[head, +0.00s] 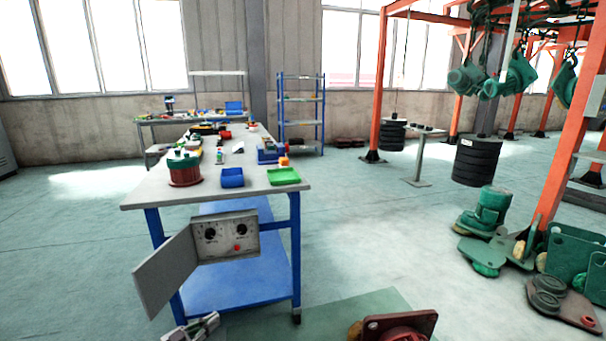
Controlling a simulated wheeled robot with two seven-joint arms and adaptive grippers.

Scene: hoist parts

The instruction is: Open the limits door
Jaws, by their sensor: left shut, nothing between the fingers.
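A grey control box (228,236) hangs under the front edge of the workbench. Its face shows two black dials, small markings and a red button. The grey limits door (165,272) stands swung open, hinged at the left side of the box and angled out to the left and toward me. My left gripper (208,322) is at the bottom edge of the head view, below the door and apart from it. It is shut and empty, and partly cut off by the frame. My right gripper is not in view.
The blue-legged workbench (136,194) carries a red and green spool (185,170), a blue bin (232,178) and a green tray (284,176). Green hoist parts (485,215) lie on the floor at right by orange posts. A brown plate with a red part (400,326) is at the bottom.

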